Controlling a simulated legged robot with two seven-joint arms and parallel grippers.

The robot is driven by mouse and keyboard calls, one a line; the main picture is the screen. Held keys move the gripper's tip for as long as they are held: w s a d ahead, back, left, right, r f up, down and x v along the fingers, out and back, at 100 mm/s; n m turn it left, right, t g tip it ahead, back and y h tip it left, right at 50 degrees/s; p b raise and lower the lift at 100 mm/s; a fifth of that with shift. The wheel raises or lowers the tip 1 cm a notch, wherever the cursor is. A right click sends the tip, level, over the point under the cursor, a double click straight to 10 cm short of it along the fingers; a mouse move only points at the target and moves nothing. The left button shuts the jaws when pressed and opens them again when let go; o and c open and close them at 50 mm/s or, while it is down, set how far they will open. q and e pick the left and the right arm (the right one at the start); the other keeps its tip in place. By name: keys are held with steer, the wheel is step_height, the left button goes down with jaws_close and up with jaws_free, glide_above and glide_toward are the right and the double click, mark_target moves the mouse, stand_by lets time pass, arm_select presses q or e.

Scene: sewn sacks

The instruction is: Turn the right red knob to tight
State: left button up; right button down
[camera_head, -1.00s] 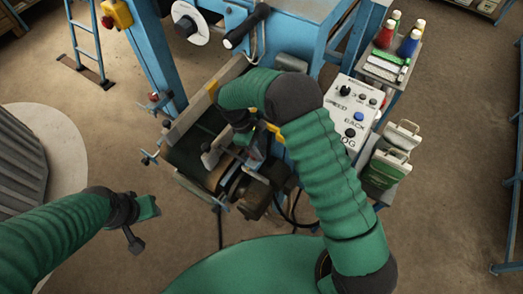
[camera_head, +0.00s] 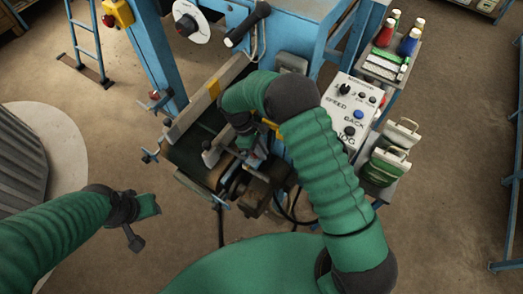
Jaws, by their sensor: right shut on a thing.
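My right arm reaches over the conveyor of the blue machine, and its gripper (camera_head: 246,150) points down at the conveyor's near right side. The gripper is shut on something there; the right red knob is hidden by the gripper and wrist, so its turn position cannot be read. A small red knob (camera_head: 155,96) shows on the conveyor's left side, clear of both grippers. My left gripper (camera_head: 150,205) hangs over bare floor at the left, away from the machine; its jaw gap is unclear.
The conveyor rail (camera_head: 190,110) runs beside my right gripper. A brown motor (camera_head: 250,195) sits just below it. A control panel (camera_head: 350,108) with knobs and a blue button stands to the right, near a shelf of bottles (camera_head: 386,68). The floor between my left gripper and the conveyor is free.

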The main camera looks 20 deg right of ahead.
steer(key=m, duration=0.1)
steer(key=m+y, duration=0.1)
steer(key=shift+w+a+m+g, duration=0.1)
steer(key=shift+a+m+g, duration=0.2)
steer(key=shift+a, duration=0.05)
steer(key=c, duration=1.6)
jaws_free()
steer(key=shift+o, duration=0.7)
steer(key=shift+w, duration=0.15)
steer(key=shift+a, duration=0.1)
steer(key=b+v, duration=0.2)
steer(key=v, duration=0.9)
steer(key=shift+w+a+r, duration=0.2)
steer(key=shift+a+r, duration=0.05)
steer(key=shift+r, duration=0.05)
